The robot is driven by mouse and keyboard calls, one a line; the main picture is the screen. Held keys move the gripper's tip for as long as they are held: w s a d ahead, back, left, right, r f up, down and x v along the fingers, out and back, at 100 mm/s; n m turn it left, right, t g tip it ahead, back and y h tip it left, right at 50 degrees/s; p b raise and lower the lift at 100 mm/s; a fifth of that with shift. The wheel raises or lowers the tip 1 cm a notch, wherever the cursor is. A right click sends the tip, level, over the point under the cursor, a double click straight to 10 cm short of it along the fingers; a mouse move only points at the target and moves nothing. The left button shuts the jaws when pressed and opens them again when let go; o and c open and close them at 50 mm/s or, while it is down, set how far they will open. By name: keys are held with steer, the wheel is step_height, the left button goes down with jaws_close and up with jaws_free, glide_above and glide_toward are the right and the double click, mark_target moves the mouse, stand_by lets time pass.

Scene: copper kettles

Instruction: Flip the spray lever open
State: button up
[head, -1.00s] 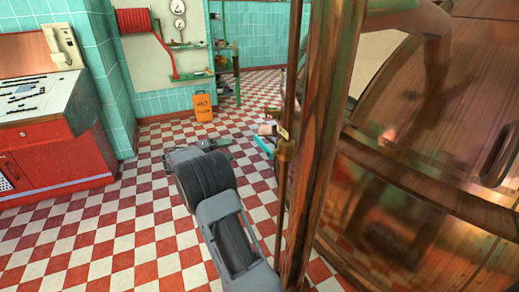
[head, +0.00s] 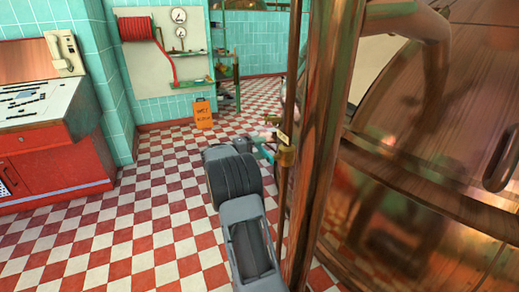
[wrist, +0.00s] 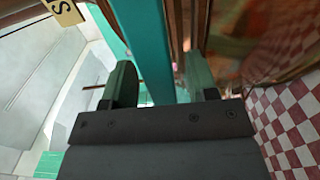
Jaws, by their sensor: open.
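The spray lever (head: 266,154) is a teal bar beside a brass valve fitting (head: 286,156) on a thin vertical pipe in the head view. In the wrist view the lever (wrist: 146,50) runs down between the two fingers of my gripper (wrist: 158,78). The fingers are open, one on each side of it, and a gap shows at least on the left side. The lever's lower end is hidden behind the gripper body. A yellow tag (wrist: 63,11) with a letter S shows at the top left. In the head view my arm mostly hides the gripper.
A thick copper column (head: 325,150) and a large copper kettle (head: 440,150) stand close on the right. The checkered floor (head: 150,210) between is clear.

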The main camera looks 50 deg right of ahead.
steer(key=shift+c, duration=0.3)
jaws_close()
stand_by(0.3)
